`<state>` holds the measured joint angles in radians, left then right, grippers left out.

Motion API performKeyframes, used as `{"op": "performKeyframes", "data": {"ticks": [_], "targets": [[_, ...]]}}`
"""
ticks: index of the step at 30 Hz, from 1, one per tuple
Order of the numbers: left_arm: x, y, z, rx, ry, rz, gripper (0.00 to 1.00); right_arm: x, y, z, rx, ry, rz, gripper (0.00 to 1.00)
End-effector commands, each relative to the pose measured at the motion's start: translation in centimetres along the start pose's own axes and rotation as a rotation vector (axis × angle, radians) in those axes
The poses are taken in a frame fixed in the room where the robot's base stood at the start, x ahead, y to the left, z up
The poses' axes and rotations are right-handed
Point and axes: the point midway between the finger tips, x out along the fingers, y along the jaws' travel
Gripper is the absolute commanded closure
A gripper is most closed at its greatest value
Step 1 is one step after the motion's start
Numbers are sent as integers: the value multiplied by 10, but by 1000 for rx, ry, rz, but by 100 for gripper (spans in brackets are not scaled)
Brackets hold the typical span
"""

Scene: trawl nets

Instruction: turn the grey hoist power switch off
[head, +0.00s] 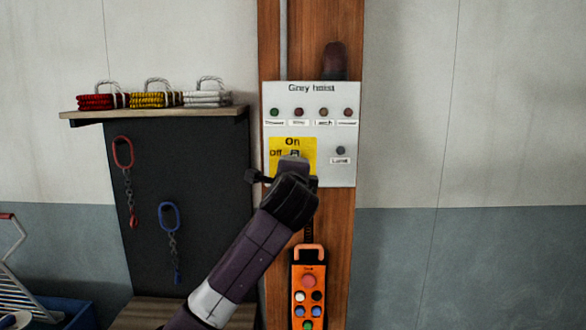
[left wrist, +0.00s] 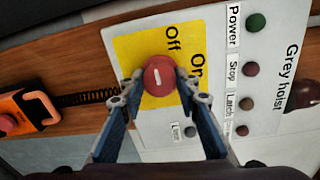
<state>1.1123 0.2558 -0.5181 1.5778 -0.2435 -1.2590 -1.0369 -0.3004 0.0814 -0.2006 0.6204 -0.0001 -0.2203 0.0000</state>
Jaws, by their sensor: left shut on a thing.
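The grey hoist panel (head: 338,98) is a white plate on a wooden post, with a yellow switch plate (head: 310,146) marked On and Off. In the left wrist view, the round red switch knob (left wrist: 158,66) sits on the yellow plate (left wrist: 130,44). The white line on the knob runs up and down in the picture, toward the Off side rather than toward On. My left gripper (left wrist: 160,82) is shut on the knob, one finger on each side. In the head view my left gripper (head: 294,162) hides most of the knob. My right gripper is not in view.
An orange pendant control (head: 297,283) hangs below the panel. A dark red dome (head: 334,58) sits above it. Left of the post, a shelf (head: 160,112) holds coiled ropes, and red (head: 123,152) and blue (head: 169,216) chain slings hang below. The wall right is clear.

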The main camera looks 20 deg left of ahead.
Motion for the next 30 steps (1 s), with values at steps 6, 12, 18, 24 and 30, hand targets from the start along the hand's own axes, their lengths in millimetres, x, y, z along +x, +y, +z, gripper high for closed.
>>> {"op": "performKeyframes", "data": {"ticks": [6,12,18,24,30], "targets": [[0,1,0,-5,0,3,95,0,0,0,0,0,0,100],[0,1,0,-5,0,3,64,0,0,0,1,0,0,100],[0,1,0,-4,0,2,53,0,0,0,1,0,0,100],[-1,0,0,-3,1,1,53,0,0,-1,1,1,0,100],[-18,0,-1,-3,2,-1,53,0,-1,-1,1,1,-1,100]]}}
